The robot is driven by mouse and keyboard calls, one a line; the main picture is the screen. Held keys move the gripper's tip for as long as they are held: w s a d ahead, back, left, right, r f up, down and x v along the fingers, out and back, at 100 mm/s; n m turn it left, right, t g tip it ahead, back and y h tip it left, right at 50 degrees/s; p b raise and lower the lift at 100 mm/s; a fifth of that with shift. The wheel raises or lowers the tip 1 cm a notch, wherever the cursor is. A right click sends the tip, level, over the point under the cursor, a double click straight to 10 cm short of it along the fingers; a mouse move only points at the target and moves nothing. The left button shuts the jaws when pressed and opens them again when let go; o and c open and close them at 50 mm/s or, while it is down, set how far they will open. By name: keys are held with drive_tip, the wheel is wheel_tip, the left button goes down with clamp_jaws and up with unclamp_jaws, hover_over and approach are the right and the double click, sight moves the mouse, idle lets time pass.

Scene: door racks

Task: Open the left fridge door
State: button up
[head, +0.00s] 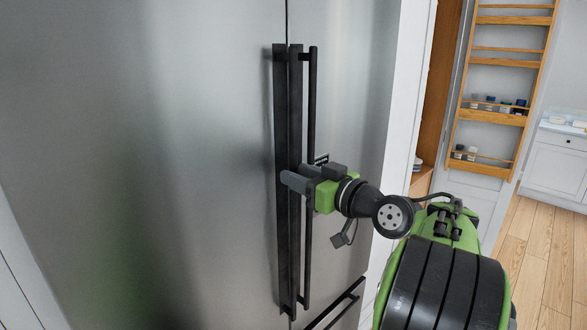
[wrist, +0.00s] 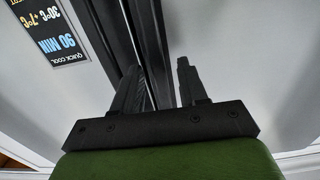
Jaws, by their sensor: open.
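The left fridge door (head: 150,150) is a large brushed-steel panel, closed against the right door (head: 350,100) at a vertical seam. Its long dark vertical handle (head: 280,110) runs beside the seam, close to the right door's handle (head: 312,100). My gripper (head: 288,176) is at about mid-height of the handles, reaching in from the right. In the wrist view, the two fingers (wrist: 158,85) are apart, and a dark handle bar (wrist: 150,35) runs down between them or just behind them. I cannot tell whether they touch it. The left door's steel fills the right side there.
A label (wrist: 52,32) is on the right door, at the left of the wrist view. A lower drawer handle (head: 335,305) slants below the doors. An orange wooden rack (head: 500,115) with small jars stands at the right. Wooden floor (head: 540,260) is clear there.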

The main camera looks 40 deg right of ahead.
drive_tip(key=shift+w, duration=1.25)
clamp_jaws()
